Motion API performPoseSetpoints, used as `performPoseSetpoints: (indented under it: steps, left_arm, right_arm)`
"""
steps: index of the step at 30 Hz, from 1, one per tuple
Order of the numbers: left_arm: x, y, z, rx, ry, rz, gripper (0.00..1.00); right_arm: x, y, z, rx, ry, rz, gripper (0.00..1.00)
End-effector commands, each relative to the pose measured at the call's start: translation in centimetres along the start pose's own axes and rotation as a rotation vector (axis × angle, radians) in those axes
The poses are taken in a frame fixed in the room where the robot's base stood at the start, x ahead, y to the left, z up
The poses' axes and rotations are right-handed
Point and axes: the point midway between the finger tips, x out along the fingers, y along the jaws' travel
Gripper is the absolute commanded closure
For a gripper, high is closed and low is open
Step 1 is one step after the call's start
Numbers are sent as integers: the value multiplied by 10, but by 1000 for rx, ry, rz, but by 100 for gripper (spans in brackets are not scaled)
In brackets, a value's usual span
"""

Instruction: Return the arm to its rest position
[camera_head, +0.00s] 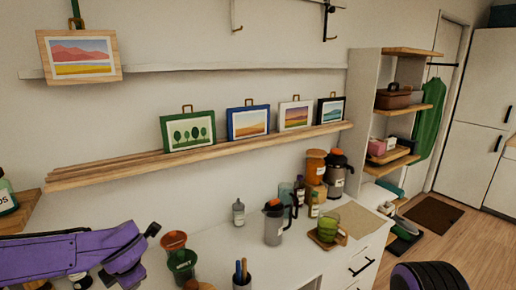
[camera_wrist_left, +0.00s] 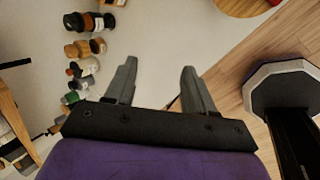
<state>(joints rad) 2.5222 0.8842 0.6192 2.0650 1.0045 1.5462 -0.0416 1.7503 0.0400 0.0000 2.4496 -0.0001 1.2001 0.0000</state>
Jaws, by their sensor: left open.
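My left arm (camera_head: 65,255), purple, comes in from the left in the head view, low over the left end of the white counter. My left gripper shows clearly in the left wrist view (camera_wrist_left: 159,68). Its two grey fingers are apart, with nothing between them. In the head view the gripper end is near an orange-brown cup (camera_head: 173,242) and a green cup (camera_head: 182,264), to their left. A dark purple-ribbed part of my own body shows at the bottom right of the head view. My right gripper is not in view.
The white counter (camera_head: 222,243) holds a steel jug (camera_head: 274,224), a pen holder (camera_head: 242,281), a small bottle (camera_head: 238,213) and several jars. Framed pictures stand on a wooden ledge (camera_head: 230,146) above. Shelves (camera_head: 400,111) stand at the right, beside open wood floor (camera_head: 452,245).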

Motion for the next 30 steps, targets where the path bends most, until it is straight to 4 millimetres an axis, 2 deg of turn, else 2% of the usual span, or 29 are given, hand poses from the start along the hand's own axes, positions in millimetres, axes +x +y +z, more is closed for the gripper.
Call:
performPoseSetpoints:
  steps: [1,5,8,10,12,14,15,18,21,23,30]
  left_arm:
    - [23,-14,-2,98,3,57,46]
    - [74,-51,-9,394,-10,191,46]
    - [119,-96,-24,678,-25,252,46]
    - [152,-139,-44,913,-44,264,46]
    - [184,-187,-72,1159,-73,245,46]
    - [206,-228,-104,1358,-99,204,46]
    - [218,-252,-127,1480,-115,168,46]
    - [240,-302,-187,1734,-141,61,46]
    - [253,-330,-238,1890,-122,-35,46]
    - [259,-341,-258,1942,-108,-75,46]
    - [260,-344,-262,1955,-107,-85,46]
  right_arm:
    - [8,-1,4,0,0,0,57]
    - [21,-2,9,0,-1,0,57]
    - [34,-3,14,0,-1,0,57]
    - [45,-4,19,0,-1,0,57]
    - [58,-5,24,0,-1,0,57]
    - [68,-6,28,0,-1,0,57]
    - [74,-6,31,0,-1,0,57]
    - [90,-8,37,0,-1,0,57]
    - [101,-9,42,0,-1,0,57]
    - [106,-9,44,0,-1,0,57]
    - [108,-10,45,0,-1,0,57]
